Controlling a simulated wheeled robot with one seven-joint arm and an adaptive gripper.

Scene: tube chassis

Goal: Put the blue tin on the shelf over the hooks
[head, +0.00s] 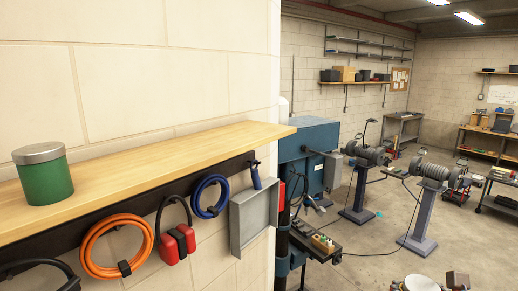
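The wooden shelf (140,172) runs along the light wall at the left of the head view, with a dark rail carrying hung items below its front edge. A green tin (45,180) with a grey lid stands upright on the shelf near its left end. The shelf is bare to the right of it. I see no blue tin. My gripper is not in the head view.
Below the shelf hang an orange coil (92,262), red ear defenders (178,243), a blue coil (198,198) and a grey tray (243,222). A blue machine (310,150) stands past the wall's end. Open floor (385,258) lies right, with grinders on pedestals.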

